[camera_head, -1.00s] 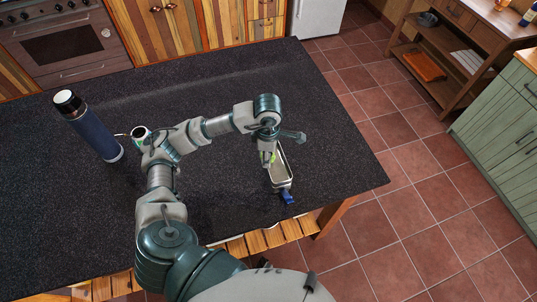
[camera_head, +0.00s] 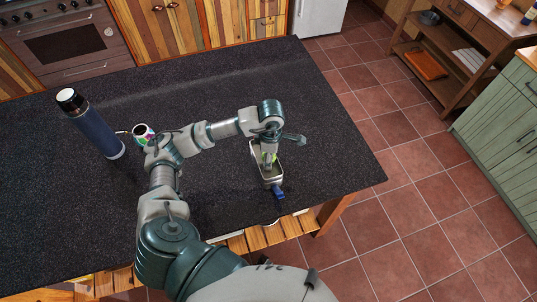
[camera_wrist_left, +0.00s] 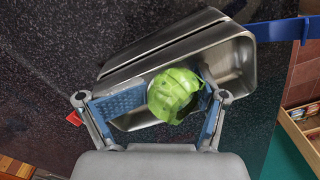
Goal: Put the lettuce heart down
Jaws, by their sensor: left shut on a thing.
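The green lettuce heart (camera_wrist_left: 173,94) sits between the blue-padded fingers of my left gripper (camera_wrist_left: 166,98) in the wrist view. The gripper is shut on it. The lettuce is at the opening of a metal pan (camera_wrist_left: 229,58) with a blue handle (camera_wrist_left: 279,32); I cannot tell whether it touches the pan's floor. In the head view my left gripper (camera_head: 268,152) points down into the pan (camera_head: 270,178), and only a bit of green shows beside the fingers. The pan's blue handle (camera_head: 278,194) points toward the near edge of the counter. My right gripper is out of view.
The dark counter (camera_head: 215,90) is mostly clear. A blue bottle (camera_head: 95,128) and a patterned mug (camera_head: 143,134) stand to the left. The counter's right edge is not far from the pan, with tiled floor (camera_head: 420,190) beyond.

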